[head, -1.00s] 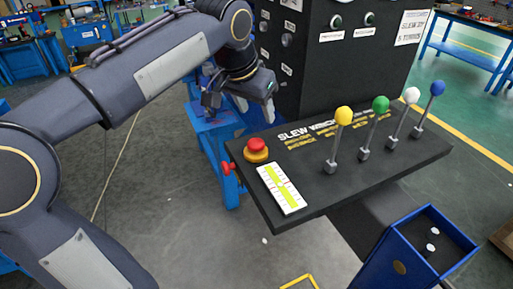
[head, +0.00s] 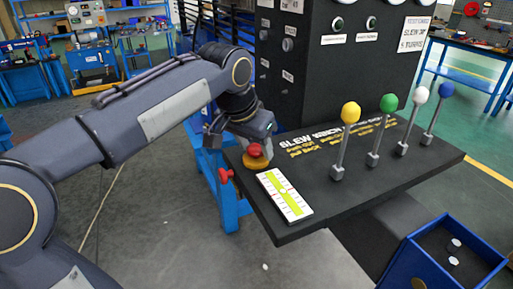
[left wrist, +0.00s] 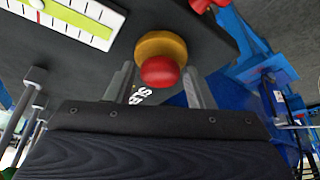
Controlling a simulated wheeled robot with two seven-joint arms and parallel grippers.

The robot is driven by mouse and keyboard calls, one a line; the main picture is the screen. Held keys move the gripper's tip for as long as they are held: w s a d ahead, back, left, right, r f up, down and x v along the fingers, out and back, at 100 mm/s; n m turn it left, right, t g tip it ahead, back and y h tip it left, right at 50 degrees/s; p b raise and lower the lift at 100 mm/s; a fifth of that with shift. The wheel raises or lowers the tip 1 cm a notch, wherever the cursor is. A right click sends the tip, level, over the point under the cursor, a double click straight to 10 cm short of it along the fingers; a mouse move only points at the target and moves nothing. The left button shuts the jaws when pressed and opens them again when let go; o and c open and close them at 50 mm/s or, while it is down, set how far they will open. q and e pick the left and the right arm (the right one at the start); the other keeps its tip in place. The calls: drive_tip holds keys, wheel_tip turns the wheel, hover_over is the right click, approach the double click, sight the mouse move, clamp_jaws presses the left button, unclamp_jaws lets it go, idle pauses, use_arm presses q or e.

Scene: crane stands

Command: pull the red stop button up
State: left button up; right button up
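The red stop button (head: 255,151) sits on a yellow base (head: 257,162) at the left end of the black control panel (head: 395,168). My left gripper (head: 240,148) is at the button, just behind it in the head view. In the left wrist view the red button (left wrist: 160,72) lies between the two spread fingers of my left gripper (left wrist: 160,84). A gap shows on both sides, so the gripper looks open and not clamped on the button. My right gripper is not in view.
Levers with yellow (head: 350,112), green (head: 388,103), white and blue knobs stand to the right on the panel. A white and yellow-green gauge plate (head: 284,195) lies beside the button. A red knob (head: 226,175) is at the panel's left edge. A blue box (head: 412,262) stands at lower right.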

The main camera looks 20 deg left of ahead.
sight(254, 147)
use_arm(q)
drive_tip(key=c, duration=0.6)
drive_tip(key=shift+r, duration=0.1)
drive_tip(key=shift+r+p, duration=0.6)
drive_tip(key=shift+p, duration=0.05)
drive_tip(key=o, duration=0.9)
drive_tip(key=shift+f, duration=0.1)
wheel_tip(254, 147, up, 7)
drive_tip(key=p, duration=0.6)
drive_tip(key=shift+p, duration=0.4)
